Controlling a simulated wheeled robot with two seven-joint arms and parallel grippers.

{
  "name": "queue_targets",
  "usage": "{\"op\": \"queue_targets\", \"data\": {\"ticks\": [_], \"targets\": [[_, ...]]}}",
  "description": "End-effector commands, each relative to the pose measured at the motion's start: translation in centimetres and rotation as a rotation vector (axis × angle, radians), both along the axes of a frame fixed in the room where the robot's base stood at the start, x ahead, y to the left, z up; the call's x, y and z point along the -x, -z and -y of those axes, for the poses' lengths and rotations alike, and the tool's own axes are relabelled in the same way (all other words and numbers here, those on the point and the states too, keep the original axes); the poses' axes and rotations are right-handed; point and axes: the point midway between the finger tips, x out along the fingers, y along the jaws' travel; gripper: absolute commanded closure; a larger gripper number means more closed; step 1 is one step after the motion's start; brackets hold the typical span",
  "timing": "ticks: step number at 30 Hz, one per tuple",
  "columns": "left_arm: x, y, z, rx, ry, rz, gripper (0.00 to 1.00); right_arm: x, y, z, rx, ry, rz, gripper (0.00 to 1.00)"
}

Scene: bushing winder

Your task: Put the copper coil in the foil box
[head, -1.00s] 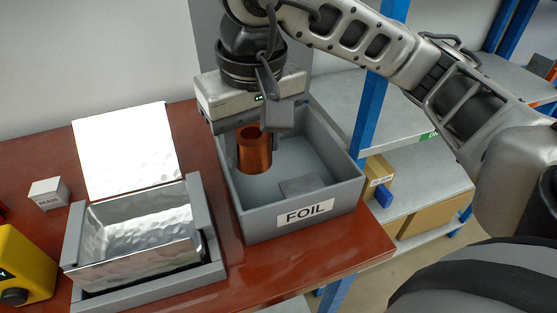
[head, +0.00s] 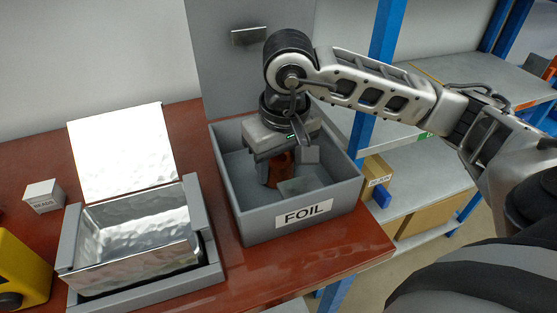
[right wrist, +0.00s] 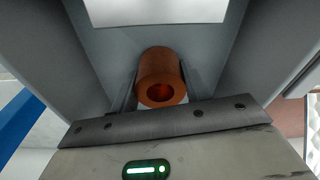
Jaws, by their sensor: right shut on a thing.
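The copper coil (head: 279,170) is an orange-brown hollow cylinder. It is inside the grey box with the FOIL label (head: 300,213), low down between my right gripper's fingers. My right gripper (head: 277,172) points down into the box and is shut on the coil. In the right wrist view the coil (right wrist: 161,78) sits between the two fingers, its round hole facing the camera. I cannot tell whether the coil touches the box floor. My left gripper is not in view.
A foil-lined tray (head: 135,235) with a raised shiny lid (head: 122,150) stands left of the box. A small white BEADS box (head: 44,196) and a yellow device (head: 22,268) are farther left. Shelving with blue posts (head: 383,45) stands at the right.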

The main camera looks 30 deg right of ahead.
Motion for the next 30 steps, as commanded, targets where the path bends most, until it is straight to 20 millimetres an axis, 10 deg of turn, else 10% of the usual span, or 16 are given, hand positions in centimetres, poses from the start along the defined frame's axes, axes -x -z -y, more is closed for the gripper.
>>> {"op": "queue_targets", "data": {"ticks": [6,7,9,22,30], "targets": [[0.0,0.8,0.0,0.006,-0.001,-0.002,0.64,0.0,0.6,0.0,0.0,0.0,0.001,0.8],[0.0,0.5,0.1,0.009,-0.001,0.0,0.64,0.0,0.4,0.0,0.0,0.0,0.001,0.48],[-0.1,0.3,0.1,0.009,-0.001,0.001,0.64,0.0,0.3,0.0,0.0,0.0,0.0,0.32],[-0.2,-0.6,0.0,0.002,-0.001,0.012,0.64,0.0,-0.8,-0.1,-0.001,0.0,0.004,0.32],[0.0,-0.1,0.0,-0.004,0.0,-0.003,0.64,0.7,-6.5,-0.1,-0.002,-0.001,0.007,0.32]]}}
